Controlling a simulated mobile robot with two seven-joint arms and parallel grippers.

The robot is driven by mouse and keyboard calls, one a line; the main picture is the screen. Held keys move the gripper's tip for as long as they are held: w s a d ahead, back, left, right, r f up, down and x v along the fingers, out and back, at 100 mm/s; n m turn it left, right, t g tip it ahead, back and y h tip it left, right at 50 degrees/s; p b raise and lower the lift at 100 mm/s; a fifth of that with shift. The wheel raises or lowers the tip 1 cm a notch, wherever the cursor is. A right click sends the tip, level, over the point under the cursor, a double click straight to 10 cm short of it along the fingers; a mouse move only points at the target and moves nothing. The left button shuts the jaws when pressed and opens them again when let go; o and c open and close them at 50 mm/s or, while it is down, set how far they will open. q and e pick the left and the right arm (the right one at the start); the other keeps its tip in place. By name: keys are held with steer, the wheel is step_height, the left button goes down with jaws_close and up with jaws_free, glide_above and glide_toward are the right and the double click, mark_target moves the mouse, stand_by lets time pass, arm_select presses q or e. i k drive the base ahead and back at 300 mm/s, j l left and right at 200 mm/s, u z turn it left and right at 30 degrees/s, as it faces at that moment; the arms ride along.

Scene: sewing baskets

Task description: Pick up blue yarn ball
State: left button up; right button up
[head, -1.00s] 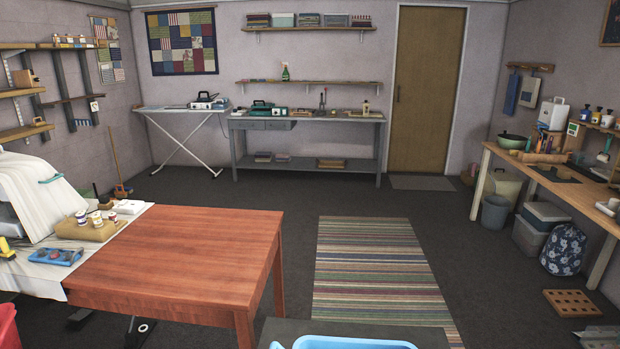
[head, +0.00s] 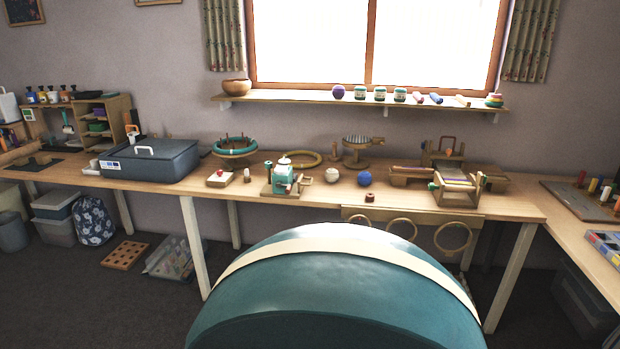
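A small blue yarn ball (head: 365,178) sits on the wooden workbench (head: 518,205) below the window, right of the middle of the head view. A cream ball (head: 332,175) lies just left of it, with a small gap between them. A small brown object (head: 370,197) lies in front of it, nearer the bench edge. A purple ball (head: 338,92) rests on the shelf above. Neither of my grippers shows in this view.
A large rounded teal object with a cream band (head: 340,295) fills the near foreground before the bench. A teal hand-cranked device (head: 283,177) stands left of the balls, and a wooden loom-like frame (head: 455,188) right. Wooden hoops (head: 453,237) hang at the bench front.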

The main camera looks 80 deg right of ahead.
mark_target(364, 177)
steer(key=z, duration=3)
steer(key=i+l+z, duration=0.15)
steer(key=i+l, duration=0.3)
steer(key=i+z, duration=0.3)
steer(key=i, duration=0.3)
steer(key=i+j+z, duration=0.35)
steer(key=i, duration=0.2)
steer(key=i+j+z, duration=0.15)
steer(key=j, duration=0.15)
steer(key=j+z, duration=0.15)
steer(key=j, duration=0.2)
steer(key=i+j+z, duration=0.15)
steer(key=j, duration=0.15)
steer(key=j+z, duration=0.1)
steer(key=j, duration=0.3)
steer(key=k+j+z, duration=0.1)
steer(key=j, duration=0.25)
steer(key=k+j+z, duration=0.1)
steer(key=j, duration=0.25)
steer(key=k+j, duration=0.15)
steer(key=j, duration=0.2)
steer(key=j+z, duration=0.05)
